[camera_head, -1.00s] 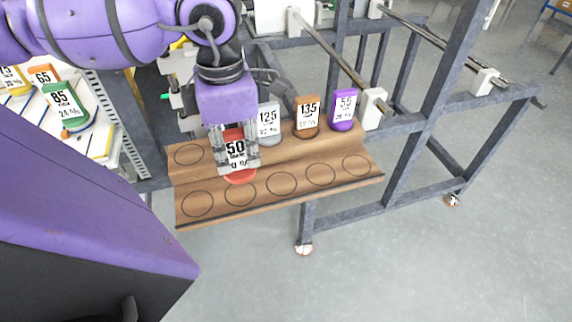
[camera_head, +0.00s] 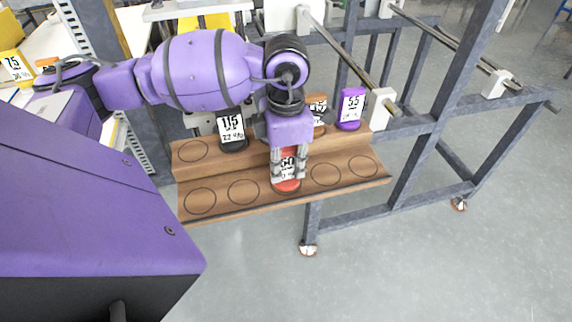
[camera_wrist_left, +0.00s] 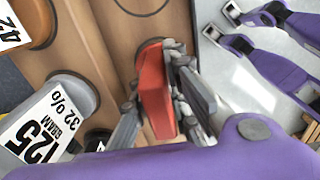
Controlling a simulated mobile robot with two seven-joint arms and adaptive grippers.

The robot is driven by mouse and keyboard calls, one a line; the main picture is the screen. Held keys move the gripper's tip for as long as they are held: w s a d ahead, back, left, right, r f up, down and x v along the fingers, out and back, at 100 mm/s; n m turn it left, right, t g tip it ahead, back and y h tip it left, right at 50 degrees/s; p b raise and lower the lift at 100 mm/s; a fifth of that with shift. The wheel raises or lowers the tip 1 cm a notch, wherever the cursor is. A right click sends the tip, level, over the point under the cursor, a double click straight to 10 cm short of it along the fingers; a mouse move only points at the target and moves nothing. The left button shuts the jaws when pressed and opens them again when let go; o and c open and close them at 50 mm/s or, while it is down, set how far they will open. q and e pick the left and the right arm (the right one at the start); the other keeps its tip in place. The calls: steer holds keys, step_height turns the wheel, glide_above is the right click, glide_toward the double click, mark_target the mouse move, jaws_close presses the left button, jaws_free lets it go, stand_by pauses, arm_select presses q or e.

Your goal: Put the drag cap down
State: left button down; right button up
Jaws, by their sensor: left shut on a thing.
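The drag cap is red with a white number label (camera_head: 287,185). My left gripper (camera_head: 288,173) is shut on its upright part from above. Its round base is over the middle of the front row on the wooden rack (camera_head: 222,205), where the marked circle is hidden. I cannot tell whether the base touches the wood. In the left wrist view the red cap (camera_wrist_left: 154,88) stands between the fingers (camera_wrist_left: 155,100), with bare wood around it. My right gripper is not in view.
On the back row are a black 115 cap (camera_head: 232,130), an orange-brown cap (camera_head: 319,112) partly behind my gripper and a purple 55 cap (camera_head: 350,108). A grey 125 cap (camera_wrist_left: 48,118) shows in the left wrist view. The other front circles are empty.

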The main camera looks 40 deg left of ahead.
arm_select(q)
steer(key=shift+f, duration=0.15)
steer(key=shift+f, duration=0.2)
steer(key=c, duration=1.7)
jaws_free()
step_height(320, 180, up, 12)
steer(key=shift+r, duration=0.2)
